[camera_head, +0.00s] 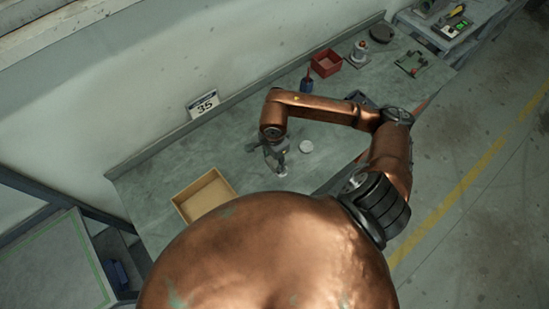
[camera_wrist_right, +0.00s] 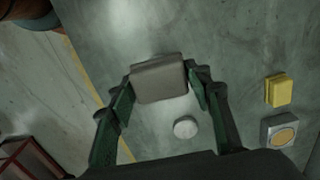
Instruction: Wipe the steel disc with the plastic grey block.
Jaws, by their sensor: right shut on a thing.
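The plastic grey block (camera_wrist_right: 160,80) sits between the two fingers of my right gripper (camera_wrist_right: 162,84) in the right wrist view. That gripper is shut on it. In the head view, my right gripper (camera_head: 276,160) points down over the workbench, and the block is too small there to make out clearly. A small pale round disc (camera_wrist_right: 186,127), which looks like the steel disc, lies apart from the block, just below it in the wrist view. A pale disc also shows in the head view (camera_head: 306,146), right of the gripper. My left gripper is not in view.
An open wooden tray (camera_head: 178,207) stands left of my right gripper on the workbench (camera_head: 150,185). A red bin (camera_head: 326,62) stands farther back. In the wrist view, a yellow block (camera_wrist_right: 278,92) and a grey square piece with an orange circle (camera_wrist_right: 279,132) lie at the right.

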